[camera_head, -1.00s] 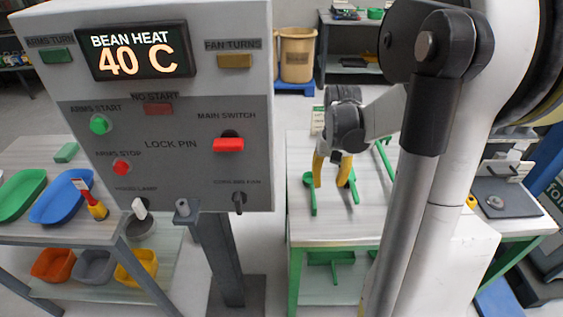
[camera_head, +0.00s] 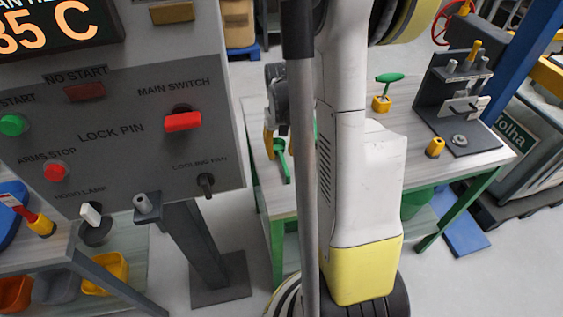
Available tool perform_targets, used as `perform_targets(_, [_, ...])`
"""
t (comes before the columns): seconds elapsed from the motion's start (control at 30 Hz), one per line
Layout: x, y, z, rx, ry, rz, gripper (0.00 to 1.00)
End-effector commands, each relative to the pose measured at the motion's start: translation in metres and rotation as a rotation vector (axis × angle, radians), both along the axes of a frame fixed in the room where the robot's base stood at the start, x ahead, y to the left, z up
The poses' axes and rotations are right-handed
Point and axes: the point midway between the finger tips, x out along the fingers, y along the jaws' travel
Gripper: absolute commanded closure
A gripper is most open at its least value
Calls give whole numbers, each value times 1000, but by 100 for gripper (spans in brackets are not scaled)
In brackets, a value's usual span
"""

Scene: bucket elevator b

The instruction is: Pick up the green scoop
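A green scoop (camera_head: 284,163) lies on the light table (camera_head: 254,133), close to its left edge, with a long thin handle pointing toward the front. My gripper (camera_head: 270,143) is just at the scoop's far end, seen from the side. One yellow finger shows to the left of the scoop; the other is hidden behind my arm. I cannot tell whether the finger touches the scoop or hangs above it.
A grey control panel (camera_head: 130,120) on a post stands left of the table. A green-handled tool (camera_head: 390,78), a yellow piece (camera_head: 435,148) and a dark fixture (camera_head: 455,95) stand on the table's right part. Grey floor lies open at the lower right.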

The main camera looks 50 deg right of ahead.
Motion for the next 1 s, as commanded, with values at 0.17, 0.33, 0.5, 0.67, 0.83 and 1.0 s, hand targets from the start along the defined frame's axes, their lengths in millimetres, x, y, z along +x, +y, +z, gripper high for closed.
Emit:
perform_targets(0.17, [0,0,-22,0,0,0,62])
perform_targets(0.33, [0,0,-21,0,0,0,62])
perform_targets(0.5, [0,0,-20,0,0,0,100])
perform_targets(0.67, [0,0,-20,0,0,0,100])
perform_targets(0.83, [0,0,-21,0,0,0,100])
perform_targets(1.0, [0,0,-17,0,0,0,100])
